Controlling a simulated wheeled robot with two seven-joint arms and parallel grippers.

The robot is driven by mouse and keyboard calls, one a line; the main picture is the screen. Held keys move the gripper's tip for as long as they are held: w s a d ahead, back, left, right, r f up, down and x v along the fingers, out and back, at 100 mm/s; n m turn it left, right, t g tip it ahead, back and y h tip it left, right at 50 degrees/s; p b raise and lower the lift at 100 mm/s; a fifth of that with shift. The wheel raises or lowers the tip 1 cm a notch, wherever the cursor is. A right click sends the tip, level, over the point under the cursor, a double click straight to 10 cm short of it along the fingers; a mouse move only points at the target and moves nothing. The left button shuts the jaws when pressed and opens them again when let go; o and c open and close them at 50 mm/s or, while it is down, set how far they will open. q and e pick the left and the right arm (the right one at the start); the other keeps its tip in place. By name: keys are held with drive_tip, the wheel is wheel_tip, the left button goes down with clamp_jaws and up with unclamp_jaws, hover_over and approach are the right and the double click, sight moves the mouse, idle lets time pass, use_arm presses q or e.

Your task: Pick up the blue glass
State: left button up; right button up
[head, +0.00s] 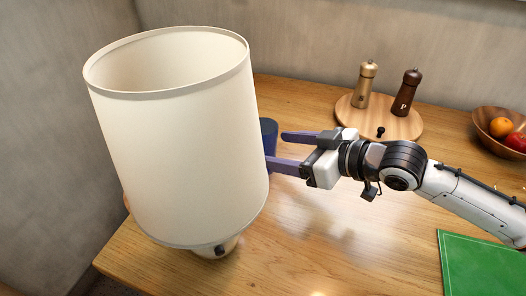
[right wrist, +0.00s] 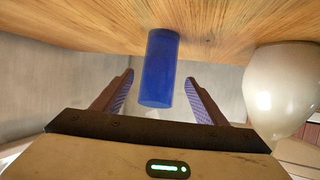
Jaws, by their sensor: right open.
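The blue glass (head: 268,131) stands on the wooden table, mostly hidden behind the large lamp shade in the head view. In the right wrist view the blue glass (right wrist: 159,70) shows whole, with its far end near the wood and its near end between the tips of the fingers. My right gripper (head: 283,151) is open, with its purple fingers pointing left towards the glass. In the right wrist view the fingers of the right gripper (right wrist: 159,82) are on either side of the glass, with a gap on each side. My left gripper is not in view.
A cream lamp (head: 180,140) stands close at the left; its base (right wrist: 283,90) is beside the right gripper. A round board (head: 395,122) holds two mills at the back. A fruit bowl (head: 484,120) and green board (head: 480,265) are at right. The table's front middle is clear.

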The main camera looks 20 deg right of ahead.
drive_tip(key=x, duration=0.5)
drive_tip(key=shift+w+r+b, duration=0.15)
drive_tip(key=shift+r+b, duration=0.05)
drive_tip(key=shift+b, duration=0.15)
drive_tip(key=c, duration=1.2)
drive_tip(key=shift+c, duration=0.4)
drive_tip(key=shift+r, duration=0.15)
